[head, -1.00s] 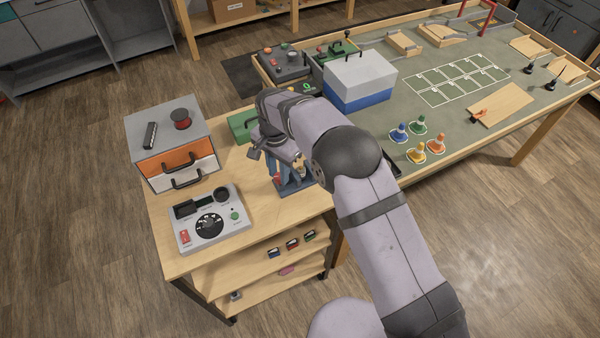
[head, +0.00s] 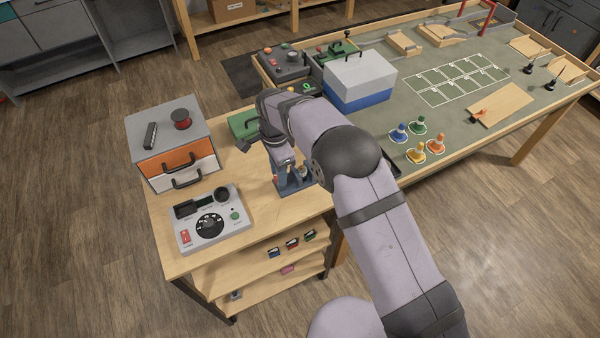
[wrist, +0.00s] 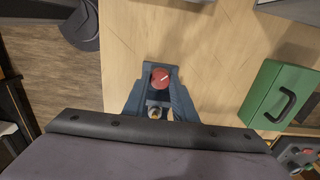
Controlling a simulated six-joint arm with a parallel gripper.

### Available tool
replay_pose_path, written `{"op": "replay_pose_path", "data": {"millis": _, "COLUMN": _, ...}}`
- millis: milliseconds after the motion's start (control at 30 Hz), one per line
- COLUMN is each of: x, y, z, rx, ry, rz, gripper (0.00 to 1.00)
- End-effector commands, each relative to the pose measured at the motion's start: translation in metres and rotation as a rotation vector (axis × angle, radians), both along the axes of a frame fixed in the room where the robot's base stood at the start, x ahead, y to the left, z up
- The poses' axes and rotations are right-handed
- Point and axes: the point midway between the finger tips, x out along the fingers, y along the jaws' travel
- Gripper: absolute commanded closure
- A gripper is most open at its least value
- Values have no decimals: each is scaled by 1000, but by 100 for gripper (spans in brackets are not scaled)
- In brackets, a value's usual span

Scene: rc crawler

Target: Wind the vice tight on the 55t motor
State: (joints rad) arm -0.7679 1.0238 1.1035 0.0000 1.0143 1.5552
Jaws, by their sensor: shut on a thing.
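The blue-grey vice (head: 296,186) stands on the wooden bench, partly hidden by my arm in the head view. Its round red knob (wrist: 160,78) has a white mark and shows from above in the wrist view; a bit of red also shows in the head view. A small metallic part, seemingly the 55t motor (wrist: 155,113), sits in the vice just below the knob in the wrist view. My gripper (head: 281,166) points down at the vice and is shut on the red knob. Its fingertips are hard to make out against the similarly coloured vice.
A green case (wrist: 283,95) with a dark handle lies close beside the vice. A drawer unit (head: 167,135) and a grey dial box (head: 207,220) stand to the left on the bench. A blue-and-white box (head: 360,80) is behind my arm. Bare bench lies left of the vice.

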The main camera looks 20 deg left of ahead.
Motion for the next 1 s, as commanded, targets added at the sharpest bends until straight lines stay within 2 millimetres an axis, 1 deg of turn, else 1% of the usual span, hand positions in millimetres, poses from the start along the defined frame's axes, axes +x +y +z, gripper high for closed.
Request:
{"op": "replay_pose_path", "data": {"millis": 267, "x": 0, "y": 0, "z": 0, "rx": 1, "ry": -1, "rz": -14, "gripper": 98}}
{"op": "replay_pose_path", "data": {"millis": 600, "x": 0, "y": 0, "z": 0, "rx": 1, "ry": -1, "rz": -249, "gripper": 98}}
{"op": "replay_pose_path", "data": {"millis": 900, "x": 0, "y": 0, "z": 0, "rx": 1, "ry": -1, "rz": -264, "gripper": 98}}
{"op": "replay_pose_path", "data": {"millis": 1000, "x": 0, "y": 0, "z": 0, "rx": 1, "ry": -1, "rz": -301, "gripper": 98}}
